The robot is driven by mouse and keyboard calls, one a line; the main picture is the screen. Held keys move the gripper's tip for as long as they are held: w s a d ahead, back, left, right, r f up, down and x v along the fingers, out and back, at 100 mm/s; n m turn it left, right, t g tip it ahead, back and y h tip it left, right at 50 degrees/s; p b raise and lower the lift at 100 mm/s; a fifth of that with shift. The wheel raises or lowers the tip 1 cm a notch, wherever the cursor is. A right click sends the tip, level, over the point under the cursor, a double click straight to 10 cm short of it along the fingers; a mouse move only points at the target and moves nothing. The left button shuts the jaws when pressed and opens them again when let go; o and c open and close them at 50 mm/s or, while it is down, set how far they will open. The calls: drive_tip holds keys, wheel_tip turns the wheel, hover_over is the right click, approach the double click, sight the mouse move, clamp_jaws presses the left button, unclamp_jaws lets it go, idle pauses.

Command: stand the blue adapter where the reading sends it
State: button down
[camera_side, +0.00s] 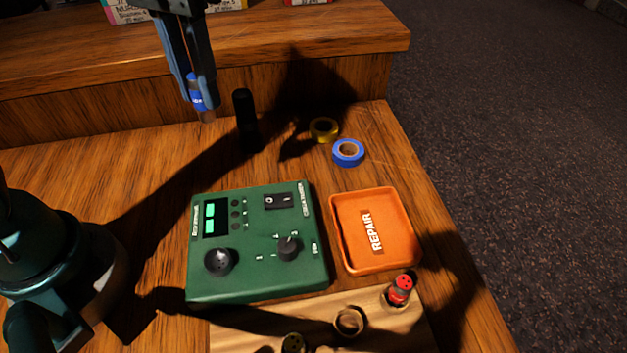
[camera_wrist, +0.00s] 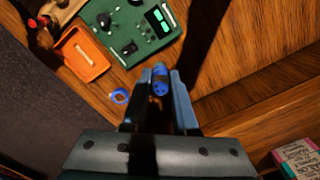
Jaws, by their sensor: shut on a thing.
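My gripper (camera_side: 202,96) is shut on the blue adapter (camera_side: 196,101), held above the back of the desk; its lower end shows below the fingers. The adapter also shows between the fingertips in the wrist view (camera_wrist: 160,82). The green tester (camera_side: 255,280) stands in front, with green lit blocks on its dark display (camera_side: 215,218); I cannot make out an exact reading. The orange tray (camera_side: 411,225), marked REPAIR, lies right of the tester. A wooden block (camera_side: 250,335) at the front has a red adapter (camera_side: 402,287) standing in it and an open-looking round hole (camera_side: 349,322).
A black upright cylinder (camera_side: 243,112) stands close to my gripper. A yellow tape roll (camera_side: 323,139) and a blue tape roll (camera_side: 348,160) lie behind the tray. A raised wooden shelf (camera_side: 330,50) bounds the back. The desk's right edge drops to carpet.

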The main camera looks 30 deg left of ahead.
drive_tip(key=s+d+f+m, duration=0.1)
drive_tip(key=d+f, duration=0.2)
drive_tip(key=d, duration=0.7)
drive_tip(key=d+f+m, duration=0.1)
drive_tip(key=d+f, duration=0.2)
drive_tip(key=d, duration=0.7)
drive_tip(key=shift+m, duration=0.8)
drive_tip(key=shift+s+d+f, duration=0.7)
drive_tip(key=shift+s+f, duration=0.15)
drive_tip(key=shift+f, duration=0.6)
drive_tip(key=shift+s+d+f, duration=0.65)
drive_tip(key=shift+s+f, duration=0.2)
drive_tip(key=shift+f, duration=0.65)
drive_tip(key=shift+s+d+f, duration=0.7)
drive_tip(key=shift+s+f, duration=0.15)
drive_tip(key=shift+f, duration=0.6)
drive_tip(key=shift+f, duration=0.65)
drive_tip(key=c, duration=1)
unclamp_jaws()
drive_tip(key=shift+r, duration=5.5)
